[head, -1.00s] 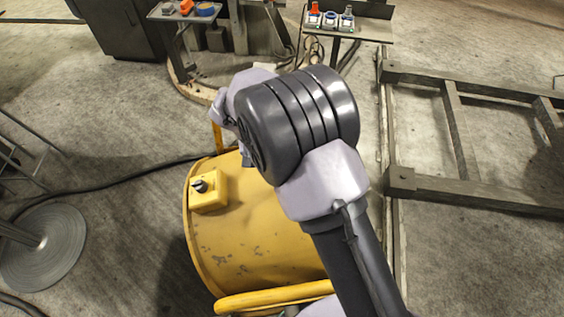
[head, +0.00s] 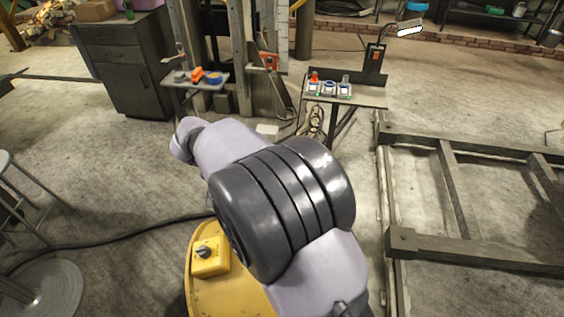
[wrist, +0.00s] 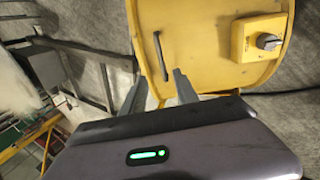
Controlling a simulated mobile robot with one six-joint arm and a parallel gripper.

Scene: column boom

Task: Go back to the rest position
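My arm fills the middle of the head view, its dark ribbed joint in front and a pale link reaching up and left. My gripper is hidden behind the arm there. In the wrist view my gripper (wrist: 158,76) shows two grey fingers standing apart, with nothing seen between them but my yellow base behind. The gripper is open and empty. A green light shows on the gripper's dark housing.
A small table with knobs and an orange-red button (head: 375,98) stands ahead. A smaller stand (head: 185,81) with orange and blue items is left of it. A dark cabinet (head: 130,75) is behind. A wooden frame (head: 470,250) lies right. A stool (head: 45,285) and cable are left.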

